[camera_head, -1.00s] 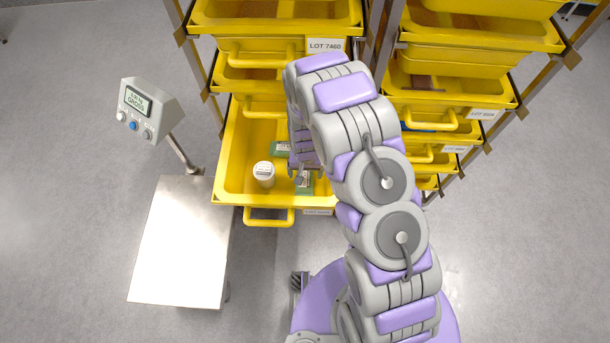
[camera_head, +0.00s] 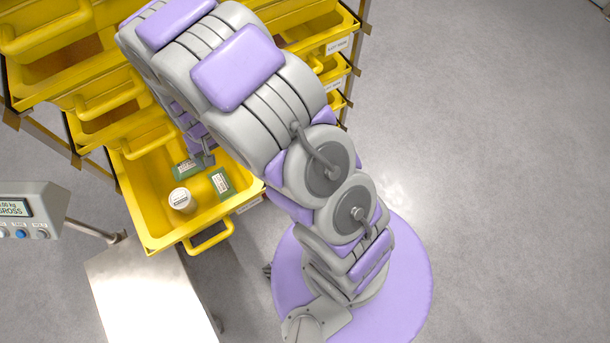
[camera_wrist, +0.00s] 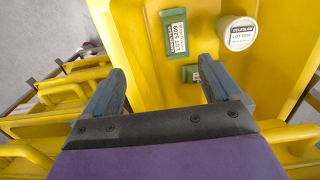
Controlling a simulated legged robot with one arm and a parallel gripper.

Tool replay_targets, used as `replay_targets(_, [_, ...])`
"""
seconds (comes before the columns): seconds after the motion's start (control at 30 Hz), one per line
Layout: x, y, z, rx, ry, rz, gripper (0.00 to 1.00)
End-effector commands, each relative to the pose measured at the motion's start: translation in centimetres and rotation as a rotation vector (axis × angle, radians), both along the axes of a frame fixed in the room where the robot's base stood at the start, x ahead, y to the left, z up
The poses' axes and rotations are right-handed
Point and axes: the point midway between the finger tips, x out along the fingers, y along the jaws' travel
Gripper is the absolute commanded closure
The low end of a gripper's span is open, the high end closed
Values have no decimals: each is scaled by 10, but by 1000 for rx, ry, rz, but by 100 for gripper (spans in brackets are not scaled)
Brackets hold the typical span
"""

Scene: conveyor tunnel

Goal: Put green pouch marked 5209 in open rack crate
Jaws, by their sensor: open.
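A pulled-out yellow rack crate (camera_head: 150,222) is open below my gripper. In it lie two green pouches and a white jar. The green pouch with a label that seems to read LOT 5209 (camera_wrist: 173,32) lies ahead of my fingers in the wrist view; it appears to be the right-hand pouch (camera_head: 221,182) in the head view. The other green pouch (camera_head: 187,169) is partly hidden behind a fingertip in the wrist view (camera_wrist: 190,72). My gripper (camera_wrist: 160,70) is open and empty, with its fingers over the crate; in the head view my arm mostly hides it.
The white-lidded jar (camera_head: 180,198) stands beside the pouches. Other yellow crates (camera_head: 60,62) are stacked above and alongside in the rack. A metal table (camera_head: 150,295) and a scale display (camera_head: 25,212) stand at lower left. The floor at right is clear.

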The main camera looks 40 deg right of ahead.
Motion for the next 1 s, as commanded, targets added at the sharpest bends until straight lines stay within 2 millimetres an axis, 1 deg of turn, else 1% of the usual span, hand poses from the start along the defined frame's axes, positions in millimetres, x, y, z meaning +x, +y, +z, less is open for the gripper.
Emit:
replay_targets(0.03, [-5, -7, 22, 3, -5, -2, 9])
replay_targets(0.07, [-10, -11, 31, 2, 2, -2, 9])
replay_targets(0.1, [-17, -16, 45, 3, 4, -1, 9])
replay_targets(0.17, [-29, -24, 63, 3, 14, -1, 9])
replay_targets(0.2, [-38, -29, 76, 4, 20, 0, 9])
replay_targets(0.27, [-50, -37, 94, 4, 24, 1, 9])
replay_targets(0.3, [-58, -42, 106, 5, 28, 2, 9])
replay_targets(0.37, [-73, -48, 122, 5, 36, 5, 9])
replay_targets(0.5, [-111, -63, 155, 6, 56, 8, 9])
replay_targets(0.57, [-127, -69, 169, 6, 58, 11, 9])
replay_targets(0.6, [-139, -73, 177, 7, 66, 12, 9])
replay_targets(0.67, [-157, -78, 188, 8, 71, 13, 9])
replay_targets(0.8, [-201, -89, 210, 8, 88, 20, 9])
replay_targets(0.9, [-231, -95, 222, 7, 101, 25, 9])
replay_targets(1.0, [-257, -99, 228, 6, 112, 29, 9])
